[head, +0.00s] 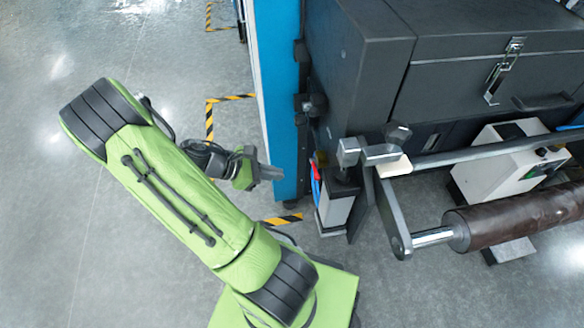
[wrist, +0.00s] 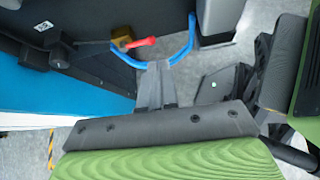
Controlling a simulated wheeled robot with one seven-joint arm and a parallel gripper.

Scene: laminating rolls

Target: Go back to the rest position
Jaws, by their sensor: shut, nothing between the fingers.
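My gripper (head: 270,172) is at the end of my green arm in the head view, left of the dark machine and in front of its blue edge panel. In the wrist view my gripper's fingers (wrist: 155,84) lie together with nothing between them. Past the fingertips in that view are a red handle (wrist: 140,43) and a blue hose (wrist: 180,54). I cannot tell how far the fingertips are from them.
The dark machine (head: 360,70) with its blue panel (head: 280,60) stands to the right. A brown roll (head: 520,215) on a metal shaft and a white box (head: 510,160) are at the right. Black-yellow tape (head: 209,122) marks the grey floor, which is open to the left.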

